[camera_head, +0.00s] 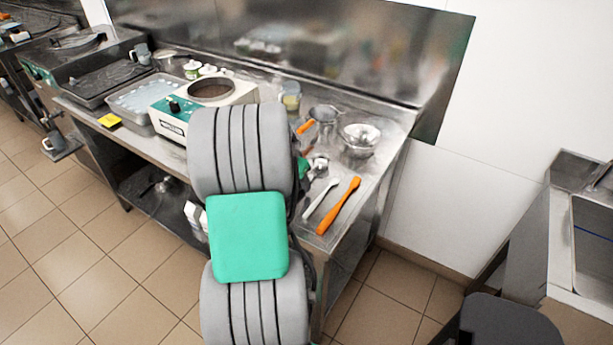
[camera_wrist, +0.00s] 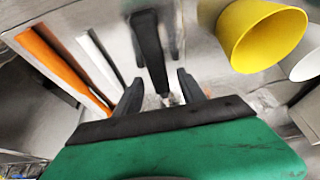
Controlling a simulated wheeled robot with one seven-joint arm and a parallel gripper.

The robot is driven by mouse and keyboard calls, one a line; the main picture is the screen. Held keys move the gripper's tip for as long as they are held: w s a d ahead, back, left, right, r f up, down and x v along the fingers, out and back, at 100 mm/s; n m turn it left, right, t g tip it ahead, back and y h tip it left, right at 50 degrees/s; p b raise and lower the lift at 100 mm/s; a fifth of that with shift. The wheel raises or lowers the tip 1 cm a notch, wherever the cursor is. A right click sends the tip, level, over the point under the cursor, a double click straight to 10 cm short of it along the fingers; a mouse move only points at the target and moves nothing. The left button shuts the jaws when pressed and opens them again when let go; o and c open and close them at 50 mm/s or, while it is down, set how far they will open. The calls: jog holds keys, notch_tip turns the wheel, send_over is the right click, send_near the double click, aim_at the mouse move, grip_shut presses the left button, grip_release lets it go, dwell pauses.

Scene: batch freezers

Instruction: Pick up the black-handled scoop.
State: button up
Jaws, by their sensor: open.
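The black-handled scoop shows in the wrist view as a black handle (camera_wrist: 150,50) that runs from the top middle down toward my fingers. Its metal head (camera_head: 318,166) seems to be the shiny piece on the counter beside my arm in the head view. My gripper (camera_wrist: 160,79) is open, with one finger to each side of the handle's lower end in the picture. I cannot tell how far above the handle the fingers are. In the head view my arm hides the handle and most of the gripper.
A white spatula (camera_head: 320,198) and an orange spatula (camera_head: 338,206) lie beside the scoop. A yellow cup (camera_wrist: 262,35) and a white cup (camera_wrist: 306,60) are at the right in the wrist view. Metal bowls (camera_head: 359,140) and a white machine (camera_head: 170,118) stand on the counter.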

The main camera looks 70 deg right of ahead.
grip_shut()
dwell(0.3)
jog(key=shift+r, duration=0.1)
dwell(0.4)
